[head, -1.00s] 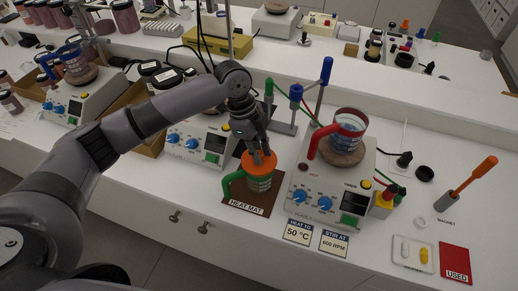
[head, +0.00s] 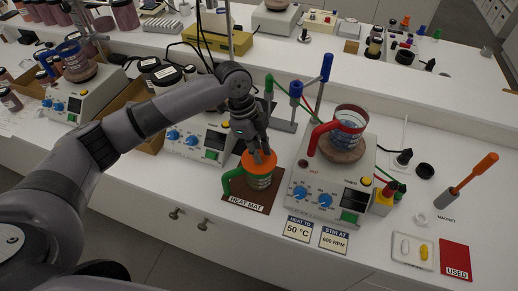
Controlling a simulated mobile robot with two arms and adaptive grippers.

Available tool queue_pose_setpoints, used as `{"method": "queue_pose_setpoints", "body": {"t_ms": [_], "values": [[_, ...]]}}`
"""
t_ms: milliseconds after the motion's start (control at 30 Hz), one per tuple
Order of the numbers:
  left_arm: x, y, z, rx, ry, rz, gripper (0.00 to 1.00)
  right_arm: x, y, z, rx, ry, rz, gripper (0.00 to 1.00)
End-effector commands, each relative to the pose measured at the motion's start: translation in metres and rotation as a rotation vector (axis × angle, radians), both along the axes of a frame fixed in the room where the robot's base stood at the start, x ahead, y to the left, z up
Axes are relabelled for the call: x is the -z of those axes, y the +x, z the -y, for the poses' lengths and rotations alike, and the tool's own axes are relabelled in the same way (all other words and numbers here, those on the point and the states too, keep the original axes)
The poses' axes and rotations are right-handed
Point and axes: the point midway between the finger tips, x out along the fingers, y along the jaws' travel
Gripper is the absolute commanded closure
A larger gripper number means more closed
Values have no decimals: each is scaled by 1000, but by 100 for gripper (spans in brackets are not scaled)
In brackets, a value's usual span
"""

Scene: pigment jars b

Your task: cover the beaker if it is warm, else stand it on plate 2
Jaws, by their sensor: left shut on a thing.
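A green-handled beaker (head: 259,181) stands upright on the brown heat mat (head: 233,197), with an orange lid (head: 247,160) at its top. My left gripper (head: 262,157) points down from above, its fingers shut at the middle of the lid; they partly hide it. A red-handled glass beaker (head: 350,127) with bluish contents stands on the round top of the right stirrer plate (head: 298,186). Another stirrer plate (head: 177,150) is partly hidden behind my left arm. A third plate at far left (head: 76,101) bears a blue-handled beaker (head: 73,59). My right gripper is out of view.
Cards reading "heat to 50 °C" (head: 298,229) and "stir at 600 rpm" (head: 333,240) lie at the front edge. A stand with coloured posts (head: 283,126) is behind the mat. A magnet rod (head: 467,180), a small tray (head: 412,265) and a red "used" card (head: 456,258) lie right.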

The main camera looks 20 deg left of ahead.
Motion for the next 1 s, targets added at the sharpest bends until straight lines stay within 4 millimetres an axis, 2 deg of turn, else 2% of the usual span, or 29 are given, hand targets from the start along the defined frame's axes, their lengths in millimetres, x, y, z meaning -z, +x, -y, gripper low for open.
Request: {"method": "queue_pose_setpoints", "body": {"t_ms": [200, 233, 567, 867, 1000], "values": [[5, 0, 0, 0, -1, 0, 100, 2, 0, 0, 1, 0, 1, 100], [4, 0, 0, 0, -1, 1, 80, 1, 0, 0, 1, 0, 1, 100], [4, 0, 0, 0, 0, 0, 58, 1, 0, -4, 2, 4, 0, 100], [4, 0, 0, 0, 0, 0, 58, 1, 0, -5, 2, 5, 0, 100], [-3, 0, 0, 0, 0, 0, 58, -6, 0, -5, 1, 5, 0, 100]]}}
